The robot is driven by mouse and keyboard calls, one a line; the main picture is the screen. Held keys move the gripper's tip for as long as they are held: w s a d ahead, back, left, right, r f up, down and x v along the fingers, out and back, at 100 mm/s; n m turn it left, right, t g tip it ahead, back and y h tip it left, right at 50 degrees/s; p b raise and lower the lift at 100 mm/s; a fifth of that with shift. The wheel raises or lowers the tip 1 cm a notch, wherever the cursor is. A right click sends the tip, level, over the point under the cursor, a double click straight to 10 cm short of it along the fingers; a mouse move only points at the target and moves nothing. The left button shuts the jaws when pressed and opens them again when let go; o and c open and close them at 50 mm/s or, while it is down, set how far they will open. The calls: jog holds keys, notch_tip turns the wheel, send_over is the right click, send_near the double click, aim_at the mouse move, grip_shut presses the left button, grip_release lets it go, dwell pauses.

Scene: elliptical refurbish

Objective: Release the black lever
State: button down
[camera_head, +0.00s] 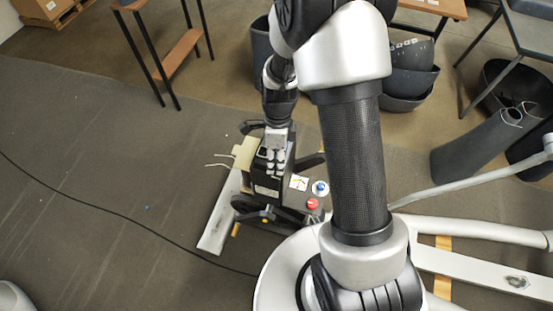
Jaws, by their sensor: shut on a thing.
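My gripper (271,157) hangs at the end of my arm, left of the picture's middle, and points down. Its fingers are small and pale and closed together over dark parts. It is shut on the black lever, but the lever cannot be told apart from the dark parts around the fingers. My arm and the gripper body hide much of that spot.
A dark cable (110,212) runs across the grey mat (75,150). A shelf frame (178,55) stands at upper left. Dark bins (408,82) and rolled dark tubes (478,145) stand at right. The mat at left is mostly clear.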

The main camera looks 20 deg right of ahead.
aim_at(276, 163)
jog(key=shift+r, duration=0.1)
notch_tip(276, 163, up, 3)
jog(key=p, duration=0.2)
jog(key=shift+p, duration=0.35)
jog(key=shift+w, duration=0.15)
jog(key=c, duration=1.2)
grip_release()
jog(key=r, duration=0.3)
jog(key=w+r, duration=0.1)
jog(key=r, duration=0.3)
jog(key=d+r, duration=0.1)
jog(key=r, duration=0.3)
jog(key=shift+w+r, duration=0.25)
jog(key=shift+w, duration=0.15)
